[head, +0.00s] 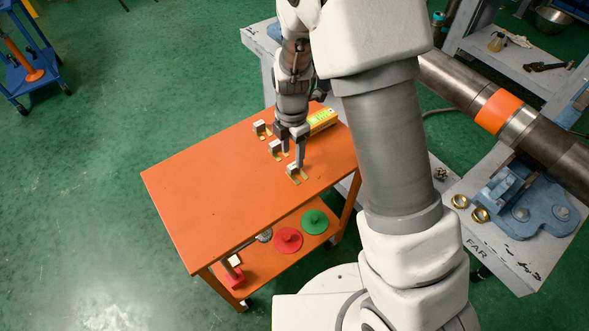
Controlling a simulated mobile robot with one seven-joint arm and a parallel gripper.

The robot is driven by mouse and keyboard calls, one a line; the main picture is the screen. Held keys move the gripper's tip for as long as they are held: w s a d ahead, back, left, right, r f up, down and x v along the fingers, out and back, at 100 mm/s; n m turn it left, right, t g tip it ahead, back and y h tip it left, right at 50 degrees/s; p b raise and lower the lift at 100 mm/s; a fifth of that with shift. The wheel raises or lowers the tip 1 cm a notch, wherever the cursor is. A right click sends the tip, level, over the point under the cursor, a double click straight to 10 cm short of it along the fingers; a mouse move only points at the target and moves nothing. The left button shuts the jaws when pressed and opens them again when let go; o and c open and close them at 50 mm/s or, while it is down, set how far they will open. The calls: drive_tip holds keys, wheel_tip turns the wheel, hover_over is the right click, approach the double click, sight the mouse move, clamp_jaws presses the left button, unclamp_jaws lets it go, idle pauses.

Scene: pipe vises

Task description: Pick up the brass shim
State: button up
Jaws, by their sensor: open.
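Several small brass shims, each with a pale block on it, lie in a row on the orange cart top (205,175). One is the near brass shim (295,174), one the middle brass shim (276,149), and one the far brass shim (262,129). My gripper (293,161) points down over the cart with its two fingers apart. Its fingertips are close to the near and middle shims. I cannot tell whether they touch either shim. Nothing shows between the fingers.
A yellow-green device (322,121) lies just behind my gripper. The cart's lower shelf holds a red disc (288,240) and a green disc (314,222). At right, a grey bench carries a blue vise base (525,205) under a large pipe (450,80). The cart's left half is clear.

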sight(292, 166)
wheel_tip(292, 166, down, 5)
drive_tip(key=shift+s+a+f, duration=0.1)
drive_tip(key=shift+a, duration=0.05)
drive_tip(key=shift+c, duration=0.2)
clamp_jaws()
